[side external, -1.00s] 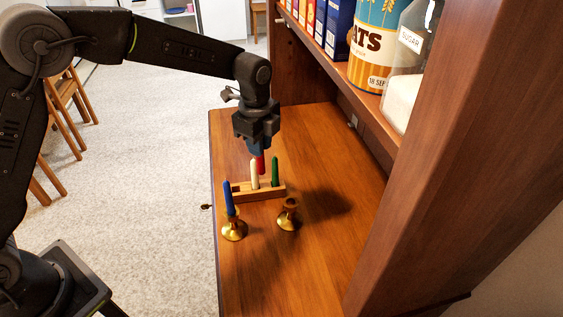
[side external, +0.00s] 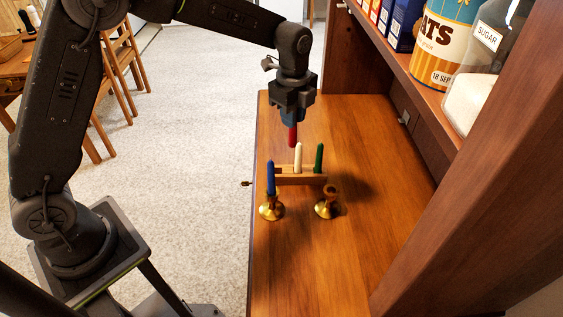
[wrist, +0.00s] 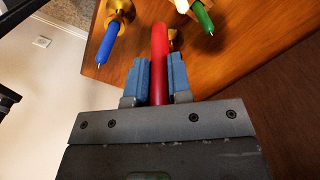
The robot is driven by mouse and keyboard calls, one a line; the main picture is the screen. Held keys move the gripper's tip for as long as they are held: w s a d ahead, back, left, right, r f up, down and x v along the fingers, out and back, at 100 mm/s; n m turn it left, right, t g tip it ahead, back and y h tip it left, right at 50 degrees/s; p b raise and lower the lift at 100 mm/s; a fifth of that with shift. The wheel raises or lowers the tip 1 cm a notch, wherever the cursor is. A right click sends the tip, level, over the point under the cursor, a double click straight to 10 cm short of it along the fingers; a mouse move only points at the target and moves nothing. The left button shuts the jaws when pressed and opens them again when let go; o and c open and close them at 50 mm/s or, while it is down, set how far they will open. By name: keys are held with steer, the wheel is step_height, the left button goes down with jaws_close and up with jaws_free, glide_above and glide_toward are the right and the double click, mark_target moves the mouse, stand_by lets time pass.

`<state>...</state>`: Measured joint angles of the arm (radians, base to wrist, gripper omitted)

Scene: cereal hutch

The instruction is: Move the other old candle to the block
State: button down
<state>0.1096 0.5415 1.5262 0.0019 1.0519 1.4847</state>
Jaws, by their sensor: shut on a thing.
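My gripper (side external: 292,114) is shut on a red candle (side external: 292,136), which hangs upright with its lower end in the air near the top of the white candle. The red candle also shows between the blue finger pads in the wrist view (wrist: 160,60). The wooden block (side external: 304,180) on the counter holds a white candle (side external: 298,158) and a green candle (side external: 319,158). A blue candle (side external: 271,178) stands in a brass holder (side external: 271,208) in front of the block's left end. A second brass holder (side external: 328,204) stands empty to its right.
The wooden counter (side external: 350,265) is clear in front and right of the holders. A hutch shelf with an oats tin (side external: 446,45) and a sugar jar (side external: 485,65) rises on the right. The counter's left edge is close to the block.

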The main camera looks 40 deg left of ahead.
steer(key=a+f, duration=0.4)
steer(key=f, duration=0.7)
steer(key=shift+a+f, duration=0.3)
steer(key=shift+a, duration=0.05)
steer(key=shift+f, duration=1.7)
stand_by(0.8)
steer(key=c, duration=1)
jaws_free()
steer(key=shift+o, duration=0.6)
steer(key=shift+o, duration=1.1)
steer(key=shift+r, duration=0.1)
steer(key=shift+r, duration=2.45)
